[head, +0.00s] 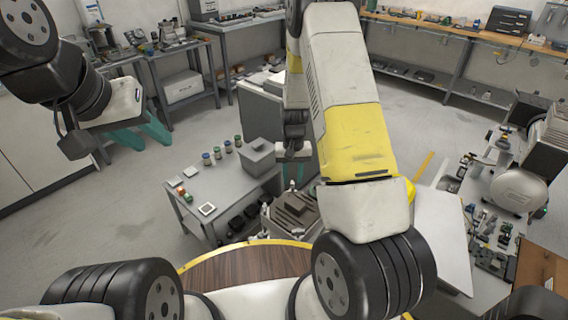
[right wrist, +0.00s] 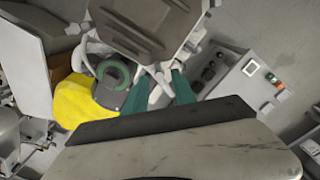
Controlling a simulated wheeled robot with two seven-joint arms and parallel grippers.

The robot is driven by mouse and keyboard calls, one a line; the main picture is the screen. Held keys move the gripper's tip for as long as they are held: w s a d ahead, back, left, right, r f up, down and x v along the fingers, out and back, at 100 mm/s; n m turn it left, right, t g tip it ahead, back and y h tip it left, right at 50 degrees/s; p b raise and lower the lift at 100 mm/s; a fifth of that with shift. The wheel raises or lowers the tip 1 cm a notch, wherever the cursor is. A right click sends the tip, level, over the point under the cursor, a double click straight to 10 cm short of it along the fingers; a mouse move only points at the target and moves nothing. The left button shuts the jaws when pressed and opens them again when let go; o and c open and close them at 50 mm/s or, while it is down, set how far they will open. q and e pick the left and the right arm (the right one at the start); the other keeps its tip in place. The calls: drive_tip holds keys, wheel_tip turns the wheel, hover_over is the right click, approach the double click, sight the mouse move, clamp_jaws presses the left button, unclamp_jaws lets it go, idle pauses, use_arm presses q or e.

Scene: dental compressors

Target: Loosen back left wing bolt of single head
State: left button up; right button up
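The single head is probably the grey finned block (right wrist: 150,22) at the top of the right wrist view; in the head view this block (head: 294,210) is partly hidden by my right arm. A small white winged piece (right wrist: 156,80), which looks like a wing bolt, sits just below the block's edge. My right gripper (right wrist: 158,88) has its two teal fingers apart, one on each side of the white piece; contact is not clear. My left gripper (head: 140,135) is open and empty at the left, far from the block.
A grey side table (head: 225,185) holds a grey box (head: 257,157) and several small jars. A round green-ringed part (right wrist: 112,76) and a yellow piece (right wrist: 75,100) lie close left of the right fingers. Workbenches line the walls; open floor lies between.

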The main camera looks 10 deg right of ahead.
sight(292, 185)
drive_tip(key=shift+f, duration=1.1)
drive_tip(key=shift+c, duration=0.2)
clamp_jaws()
